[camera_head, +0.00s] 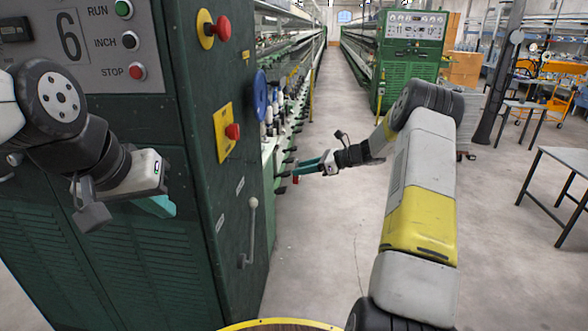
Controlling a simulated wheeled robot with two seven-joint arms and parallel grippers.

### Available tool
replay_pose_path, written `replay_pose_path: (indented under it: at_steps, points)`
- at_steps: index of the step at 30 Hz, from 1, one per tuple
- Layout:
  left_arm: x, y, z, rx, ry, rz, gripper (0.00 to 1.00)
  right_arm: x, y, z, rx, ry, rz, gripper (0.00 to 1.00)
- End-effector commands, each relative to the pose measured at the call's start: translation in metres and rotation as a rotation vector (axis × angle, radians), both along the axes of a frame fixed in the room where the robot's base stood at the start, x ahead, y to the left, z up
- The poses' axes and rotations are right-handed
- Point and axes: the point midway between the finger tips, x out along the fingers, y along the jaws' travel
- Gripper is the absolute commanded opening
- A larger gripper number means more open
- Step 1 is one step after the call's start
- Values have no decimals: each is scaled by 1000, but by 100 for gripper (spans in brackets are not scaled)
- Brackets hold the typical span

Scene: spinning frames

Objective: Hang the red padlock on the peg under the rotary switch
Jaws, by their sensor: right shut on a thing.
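The rotary switch (232,132) is a red knob on a yellow plate, on the side face of the green machine cabinet. I cannot make out a peg below it. My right gripper (301,170) reaches in from the right, to the right of the switch and apart from the cabinet face. It is shut on a small red thing (295,179), which looks like the red padlock; its shape is mostly hidden. My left gripper (158,206) hangs in front of the cabinet's front face, with a teal finger showing; its opening is not clear.
The cabinet front has a panel (85,40) with RUN, INCH and STOP buttons. Above the switch is a red emergency button (221,29). A grey lever handle (250,232) sticks out lower down. A row of spindles runs behind. The grey aisle floor (325,240) is clear.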

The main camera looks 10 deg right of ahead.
Motion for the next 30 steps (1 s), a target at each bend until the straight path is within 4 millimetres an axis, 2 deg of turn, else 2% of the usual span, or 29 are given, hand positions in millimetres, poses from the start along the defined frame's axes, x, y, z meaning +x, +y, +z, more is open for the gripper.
replay_pose_path:
  at_steps: [5, 30]
  points:
    - [0, 0, 0, 0, 0, 0, 0, -1, -2, 2, 0, 0, 0, 0]
    - [0, 0, 0, 0, 0, 0, 0, -16, -59, 2, 1, -1, -2, 0]
